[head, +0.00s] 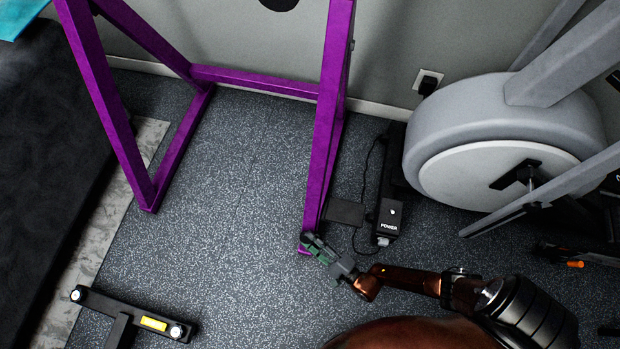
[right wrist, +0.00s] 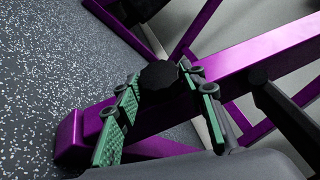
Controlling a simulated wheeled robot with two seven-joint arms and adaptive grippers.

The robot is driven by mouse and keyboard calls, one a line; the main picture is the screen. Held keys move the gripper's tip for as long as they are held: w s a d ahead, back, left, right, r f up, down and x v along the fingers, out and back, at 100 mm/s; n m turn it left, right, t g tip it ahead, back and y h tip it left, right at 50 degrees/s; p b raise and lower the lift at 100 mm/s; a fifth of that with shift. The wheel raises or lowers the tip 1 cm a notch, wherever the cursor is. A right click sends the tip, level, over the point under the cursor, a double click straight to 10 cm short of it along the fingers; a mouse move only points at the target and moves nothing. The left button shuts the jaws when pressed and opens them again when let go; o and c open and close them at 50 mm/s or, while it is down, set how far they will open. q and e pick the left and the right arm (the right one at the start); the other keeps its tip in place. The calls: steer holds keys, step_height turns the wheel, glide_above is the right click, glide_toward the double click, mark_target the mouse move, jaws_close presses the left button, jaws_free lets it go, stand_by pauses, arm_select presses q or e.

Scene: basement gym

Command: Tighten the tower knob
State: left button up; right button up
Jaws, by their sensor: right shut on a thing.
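The tower knob (right wrist: 160,76) is black and faceted, and sits on the lower part of a purple upright (right wrist: 238,76) in the right wrist view. My right gripper (right wrist: 164,92) has its two green-padded fingers on either side of the knob and is shut on it. In the head view my right gripper (head: 316,246) is at the foot of the purple tower upright (head: 327,120), and the knob cannot be made out there. My left gripper is not in view.
A grey round-housed machine (head: 505,125) stands at the right. A black power box (head: 390,205) with a cable is beside the upright. A black bench (head: 45,160) is at the left, and a black bar with a yellow label (head: 153,323) at lower left. The speckled floor (head: 235,180) between is clear.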

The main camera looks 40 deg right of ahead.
steer(key=shift+w+m, duration=0.1)
steer(key=shift+m, duration=0.2)
stand_by(0.4)
steer(key=o, duration=1.2)
steer(key=shift+c, duration=0.2)
steer(key=v, duration=1.2)
steer(key=shift+f, duration=0.25)
